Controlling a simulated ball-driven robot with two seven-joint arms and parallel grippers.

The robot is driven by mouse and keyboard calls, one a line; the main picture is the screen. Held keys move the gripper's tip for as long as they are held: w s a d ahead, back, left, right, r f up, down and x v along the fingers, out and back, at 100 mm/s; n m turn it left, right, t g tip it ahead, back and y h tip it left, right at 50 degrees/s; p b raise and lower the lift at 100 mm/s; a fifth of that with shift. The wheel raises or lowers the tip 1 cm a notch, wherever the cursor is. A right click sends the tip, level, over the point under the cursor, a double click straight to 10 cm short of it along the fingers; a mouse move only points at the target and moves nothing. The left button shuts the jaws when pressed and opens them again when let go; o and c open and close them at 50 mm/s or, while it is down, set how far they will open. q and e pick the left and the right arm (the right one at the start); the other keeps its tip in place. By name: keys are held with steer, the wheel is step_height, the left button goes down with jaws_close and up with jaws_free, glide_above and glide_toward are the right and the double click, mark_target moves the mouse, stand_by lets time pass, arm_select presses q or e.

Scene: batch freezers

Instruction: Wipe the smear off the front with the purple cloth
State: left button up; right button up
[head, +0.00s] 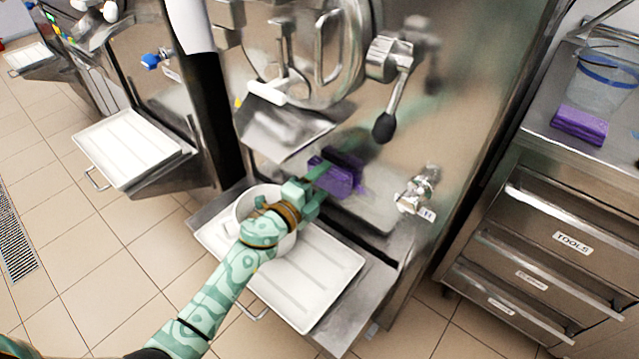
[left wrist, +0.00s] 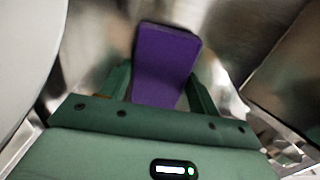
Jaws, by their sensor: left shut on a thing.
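My left gripper (head: 316,184) is shut on a purple cloth (head: 338,178), which it holds at the lower steel front of the middle freezer (head: 455,130). In the left wrist view the cloth (left wrist: 166,60) stands out from between the fingers toward the steel. A dark patch shows just above the cloth in the head view; I cannot tell whether it is smear, shadow or reflection. I cannot tell whether the cloth touches the steel. My right gripper is not in view.
A white pot (head: 243,208) stands on a white tray (head: 318,290) below my left forearm. A black-knobbed lever (head: 388,118) and a steel tap (head: 418,190) stick out near the cloth. Folded purple cloths (head: 579,125) and a clear tub (head: 606,80) are on the right-hand counter.

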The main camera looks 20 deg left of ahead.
mark_target(336, 188)
arm_select(q)
steer(key=shift+w+d, duration=0.2)
steer(key=shift+w, duration=0.25)
steer(key=shift+s+d+r, duration=0.1)
steer(key=shift+s+d, duration=0.25)
steer(key=shift+d, duration=0.45)
steer(key=shift+s+d, duration=0.3)
steer(key=shift+d, duration=0.5)
steer(key=shift+s+d, duration=0.4)
steer(key=shift+d, duration=0.75)
steer(key=shift+s+d, duration=0.35)
steer(key=shift+d, duration=0.85)
steer(key=shift+s+d, duration=0.4)
steer(key=shift+d, duration=0.75)
steer(key=shift+w+a+p, duration=0.25)
steer(key=shift+a+p, duration=0.1)
steer(key=shift+a, duration=0.35)
steer(key=shift+w+a, duration=0.3)
steer(key=shift+a, duration=0.6)
steer(key=shift+w+a, duration=0.3)
steer(key=shift+a, duration=0.65)
steer(key=shift+w+a, duration=0.3)
steer(key=shift+a, duration=0.6)
steer(key=shift+w+a, duration=0.35)
steer(key=shift+a, duration=0.5)
steer(key=shift+w+a, duration=0.35)
steer(key=shift+a, duration=0.5)
steer(key=shift+s, duration=0.1)
